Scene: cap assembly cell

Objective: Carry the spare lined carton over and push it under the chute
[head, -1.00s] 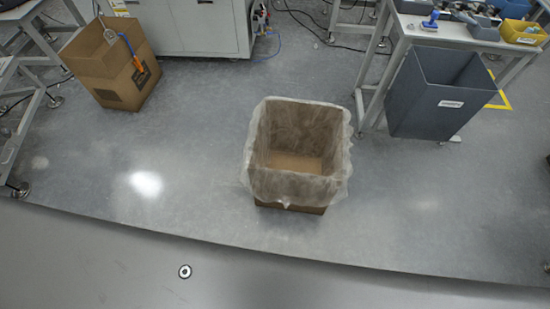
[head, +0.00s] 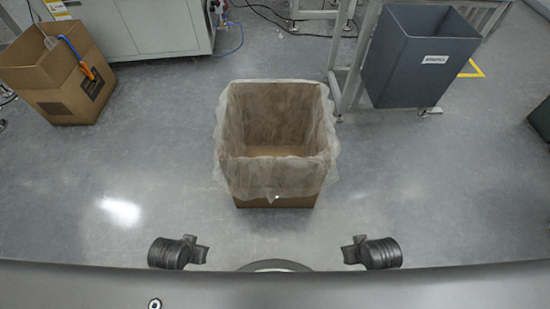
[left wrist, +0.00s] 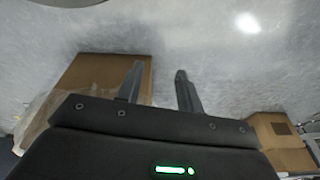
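The lined carton (head: 277,201) stands upright on the floor in the middle of the head view, its translucent liner (head: 277,177) folded over the rim. It looks empty inside. In the left wrist view the carton (left wrist: 90,70) is at left, partly behind my gripper, with liner (left wrist: 38,108) beside it. My left gripper (head: 203,249) is in front of the carton and to its left, apart from it; its fingers (left wrist: 160,88) are spread with nothing between them. My right gripper (head: 346,250) is in front and to the right, apart from the carton; its finger gap does not show. I cannot make out a chute.
Another carton (head: 62,100) with an orange-handled tool stands at left; it also shows in the left wrist view (left wrist: 285,152). A grey bin (head: 415,85) stands at back right by a table frame. A white machine (head: 150,30) is behind. Floor around the lined carton is clear.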

